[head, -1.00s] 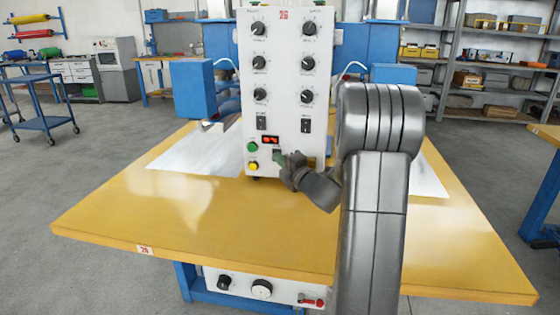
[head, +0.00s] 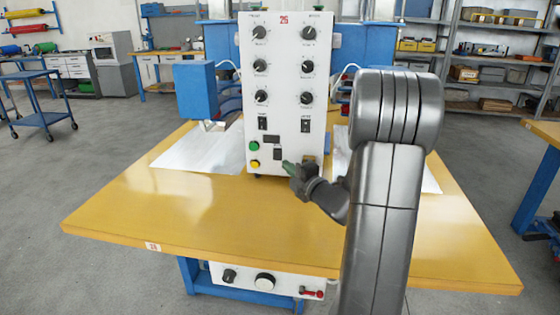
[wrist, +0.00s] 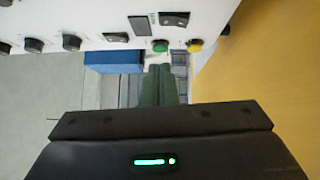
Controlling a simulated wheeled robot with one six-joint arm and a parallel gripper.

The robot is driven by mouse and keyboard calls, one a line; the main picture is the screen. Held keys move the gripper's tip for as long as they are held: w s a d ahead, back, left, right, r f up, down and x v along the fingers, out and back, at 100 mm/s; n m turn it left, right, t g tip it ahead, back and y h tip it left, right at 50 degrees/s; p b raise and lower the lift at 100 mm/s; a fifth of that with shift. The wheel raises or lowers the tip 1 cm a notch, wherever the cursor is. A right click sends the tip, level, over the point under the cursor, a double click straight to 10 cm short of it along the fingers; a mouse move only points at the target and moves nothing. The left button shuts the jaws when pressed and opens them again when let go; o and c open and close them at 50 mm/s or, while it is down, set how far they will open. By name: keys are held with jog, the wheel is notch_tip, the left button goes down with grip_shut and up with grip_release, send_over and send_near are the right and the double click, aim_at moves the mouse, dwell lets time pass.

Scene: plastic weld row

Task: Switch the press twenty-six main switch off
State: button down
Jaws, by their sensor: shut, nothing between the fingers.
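The press control box (head: 290,75), white and marked 26, stands on the yellow table. Its main switch (head: 277,154), a black rocker, sits low on the panel beneath the small display (head: 271,140), which is dark. In the wrist view the switch (wrist: 175,19) is at the top, beside the display (wrist: 140,25). My gripper (head: 287,167) is shut and empty, its green fingertips just below and right of the switch, seemingly apart from it. The fingers (wrist: 162,85) also show closed in the wrist view. I cannot read the rocker's tilt clearly.
A green button (head: 254,145) and a yellow button (head: 254,164) lie left of the switch. The yellow table (head: 200,215) is clear in front. White sheets (head: 205,150) lie beside the box.

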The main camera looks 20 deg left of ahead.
jog(key=v, duration=0.3)
jog(key=r+v, duration=0.1)
jog(key=v, duration=0.1)
jog(key=shift+s, duration=0.1)
jog(key=shift+a, duration=0.1)
